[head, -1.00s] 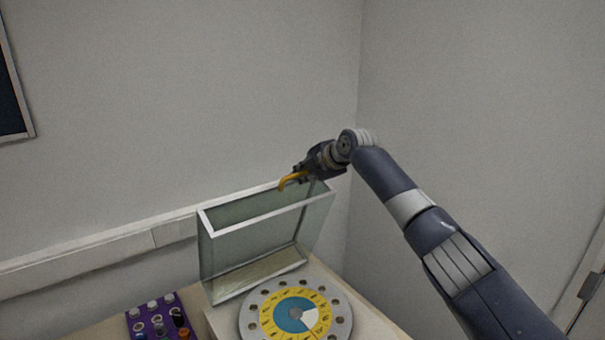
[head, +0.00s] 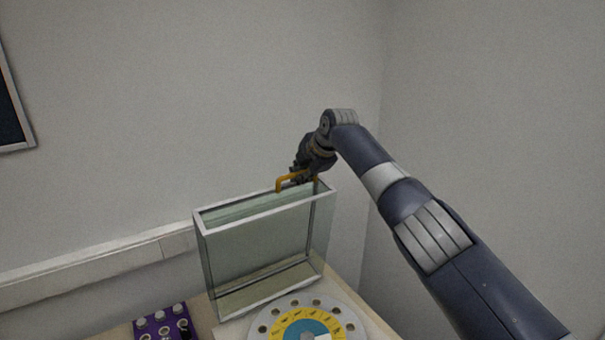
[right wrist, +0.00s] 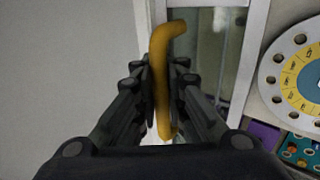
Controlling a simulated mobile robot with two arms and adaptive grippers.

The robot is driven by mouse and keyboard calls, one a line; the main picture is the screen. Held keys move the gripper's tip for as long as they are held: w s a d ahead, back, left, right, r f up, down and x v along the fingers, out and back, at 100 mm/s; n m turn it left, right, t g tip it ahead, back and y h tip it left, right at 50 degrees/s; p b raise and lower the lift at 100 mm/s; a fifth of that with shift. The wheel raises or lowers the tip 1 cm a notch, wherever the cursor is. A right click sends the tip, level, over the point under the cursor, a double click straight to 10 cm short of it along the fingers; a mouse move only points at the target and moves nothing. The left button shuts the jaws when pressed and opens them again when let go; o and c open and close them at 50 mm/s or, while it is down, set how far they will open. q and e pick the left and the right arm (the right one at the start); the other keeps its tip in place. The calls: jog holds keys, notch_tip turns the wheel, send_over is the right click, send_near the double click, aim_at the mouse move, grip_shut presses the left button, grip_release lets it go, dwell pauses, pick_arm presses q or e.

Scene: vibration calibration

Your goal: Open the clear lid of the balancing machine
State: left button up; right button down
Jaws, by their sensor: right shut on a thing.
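The clear lid (head: 258,248) is a glass-sided box with a pale frame. It stands swung up on edge behind the round dial plate (head: 262,327) of the balancing machine. A yellow bent handle (head: 281,184) is at the lid's top edge, toward its right end. My right gripper (head: 301,178) is shut on the handle. In the right wrist view the handle (right wrist: 161,75) lies between the fingers of the same gripper (right wrist: 161,90), with the lid's frame (right wrist: 255,40) behind it. My left gripper is not in view.
A purple rack (head: 150,325) with several round-topped pieces sits at the lower left of the machine. The wall (head: 180,110) and a pale wall rail (head: 90,260) are close behind the lid. A wall corner is to the right.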

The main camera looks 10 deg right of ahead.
jog(key=shift+w+d+r, duration=0.1)
jog(key=shift+r, duration=0.3)
jog(key=c, duration=1.7)
grip_release()
jog(key=shift+o, duration=0.2)
jog(key=shift+s, duration=0.3)
jog(key=shift+f, duration=0.1)
jog(key=shift+s+r, duration=0.1)
jog(key=shift+r, duration=0.15)
jog(key=v, duration=1.1)
jog(key=shift+s+d+r, duration=0.15)
jog(key=shift+s, duration=0.1)
